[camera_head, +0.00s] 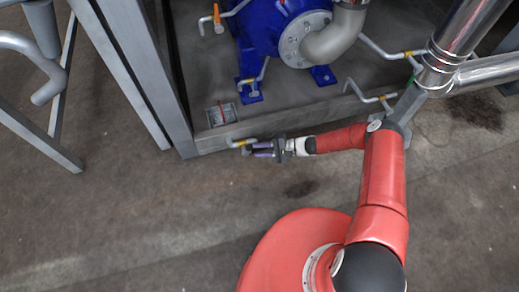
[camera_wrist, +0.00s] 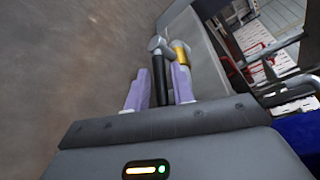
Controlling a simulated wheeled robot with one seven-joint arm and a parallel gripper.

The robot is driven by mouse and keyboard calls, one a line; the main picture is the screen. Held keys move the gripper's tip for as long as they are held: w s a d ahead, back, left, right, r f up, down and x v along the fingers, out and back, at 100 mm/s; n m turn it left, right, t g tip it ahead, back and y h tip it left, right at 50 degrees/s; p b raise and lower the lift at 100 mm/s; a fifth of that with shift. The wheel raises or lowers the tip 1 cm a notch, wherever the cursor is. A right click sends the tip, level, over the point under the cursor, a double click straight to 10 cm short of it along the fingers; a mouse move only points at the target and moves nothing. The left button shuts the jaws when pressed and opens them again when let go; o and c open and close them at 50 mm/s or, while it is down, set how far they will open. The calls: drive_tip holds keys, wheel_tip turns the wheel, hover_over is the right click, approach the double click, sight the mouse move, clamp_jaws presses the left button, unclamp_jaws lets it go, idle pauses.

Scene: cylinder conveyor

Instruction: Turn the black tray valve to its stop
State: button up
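The black tray valve shows in the wrist view as a black handle (camera_wrist: 159,84) with a grey end and a yellow part (camera_wrist: 181,53) beside it, at the tray's edge. My gripper (camera_wrist: 158,88) has its two lavender fingers on either side of the black handle. Whether both fingers press on it cannot be told; any gap is very narrow. In the head view my gripper (camera_head: 262,149) reaches left to the low front edge of the tray (camera_head: 290,126). The valve's yellow part (camera_head: 243,143) shows just beyond the fingertips; the black handle is hard to make out there.
A blue pump (camera_head: 268,35) with a grey pipe stands on the tray. Several other yellow-marked valves (camera_head: 388,97) and an orange-handled one (camera_head: 217,17) are around it. A grey frame post (camera_head: 165,75) rises left of my gripper. The floor in front is clear.

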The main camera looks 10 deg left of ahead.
drive_tip(key=shift+a, duration=0.35)
clamp_jaws()
drive_tip(key=shift+s, duration=0.1)
